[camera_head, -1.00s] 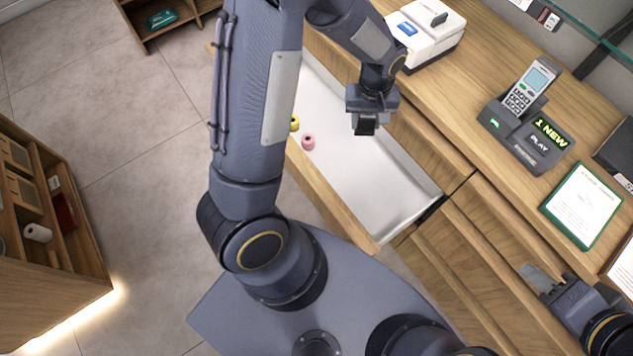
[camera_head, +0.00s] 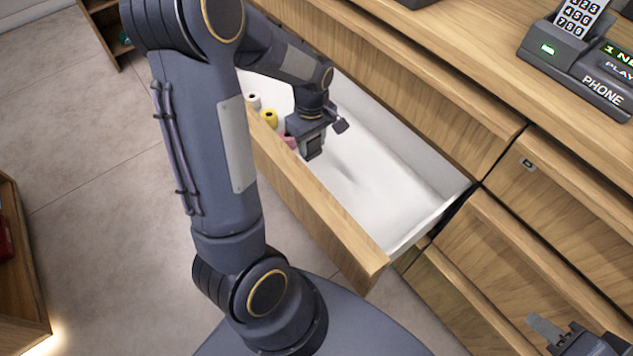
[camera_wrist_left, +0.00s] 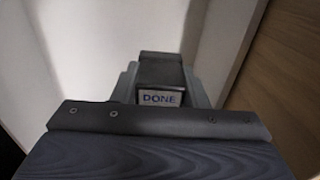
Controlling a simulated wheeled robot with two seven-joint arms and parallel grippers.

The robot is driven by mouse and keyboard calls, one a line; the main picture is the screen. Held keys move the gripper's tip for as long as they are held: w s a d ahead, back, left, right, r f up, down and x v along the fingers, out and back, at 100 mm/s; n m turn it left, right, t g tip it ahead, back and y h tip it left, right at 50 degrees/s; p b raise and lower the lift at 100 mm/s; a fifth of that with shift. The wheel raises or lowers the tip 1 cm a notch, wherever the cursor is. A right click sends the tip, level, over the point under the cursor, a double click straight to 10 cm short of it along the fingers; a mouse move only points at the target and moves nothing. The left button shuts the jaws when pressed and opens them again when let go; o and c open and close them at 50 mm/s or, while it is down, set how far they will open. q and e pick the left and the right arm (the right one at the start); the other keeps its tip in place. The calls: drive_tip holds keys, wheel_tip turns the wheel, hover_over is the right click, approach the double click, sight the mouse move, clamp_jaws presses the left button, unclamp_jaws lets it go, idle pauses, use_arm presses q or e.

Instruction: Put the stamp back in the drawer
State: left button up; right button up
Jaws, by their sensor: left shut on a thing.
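The dark stamp with a "DONE" label (camera_wrist_left: 159,98) is between the fingers of my left gripper (camera_wrist_left: 160,75). In the head view, my left gripper (camera_head: 311,140) is shut on the stamp (camera_head: 313,149) and is over the inside of the open drawer (camera_head: 392,192), near its front wall. I cannot tell whether the stamp touches the drawer floor. My right gripper (camera_head: 546,330) shows only partly at the lower right, away from the drawer. Its jaw opening is unclear.
The drawer's right part is bare. A phone (camera_head: 577,60) stands on the counter above.

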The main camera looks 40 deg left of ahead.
sight(312, 152)
use_arm(q)
wheel_tip(312, 152, down, 4)
drive_tip(key=shift+f+b, duration=0.1)
drive_tip(key=shift+b, duration=0.75)
drive_tip(key=shift+w+f+b, duration=0.1)
drive_tip(key=shift+f+b, duration=1)
drive_tip(key=shift+f, duration=1.65)
drive_tip(key=shift+f, duration=0.1)
drive_tip(key=shift+f, duration=0.15)
drive_tip(key=o, duration=0.8)
drive_tip(key=shift+r, duration=0.65)
wheel_tip(312, 152, up, 11)
drive_tip(key=p, duration=0.4)
drive_tip(key=shift+r+p, duration=0.1)
drive_tip(key=shift+p, duration=0.25)
